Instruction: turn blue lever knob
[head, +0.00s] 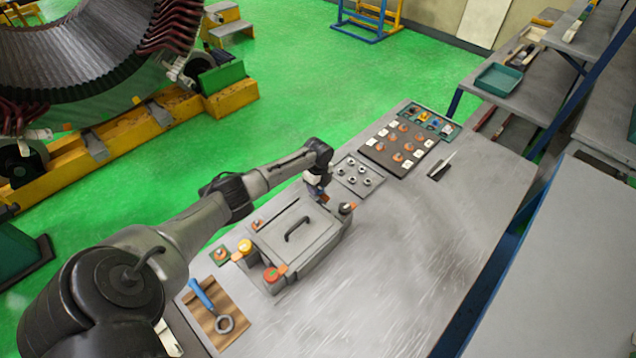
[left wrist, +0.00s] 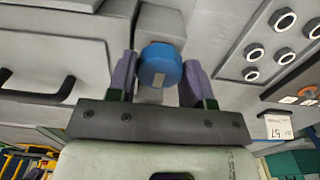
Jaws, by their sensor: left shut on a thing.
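The blue lever knob (left wrist: 160,70) is a faceted blue piece with a small pale mark on its face, in the upper middle of the left wrist view. My left gripper (head: 320,194) reaches down at the far corner of the grey lidded box (head: 286,246). Its two purplish fingers stand on either side of the knob in the left wrist view, and it is shut on the knob. In the head view the knob is mostly hidden by the gripper. My right gripper is not in view.
The box has a black handle (head: 297,229) on its lid and a dark-and-orange knob (head: 347,208) beside the gripper. A plate of round sockets (head: 358,176) and a labelled button panel (head: 398,148) lie beyond. A blue-handled tool (head: 200,294) lies near.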

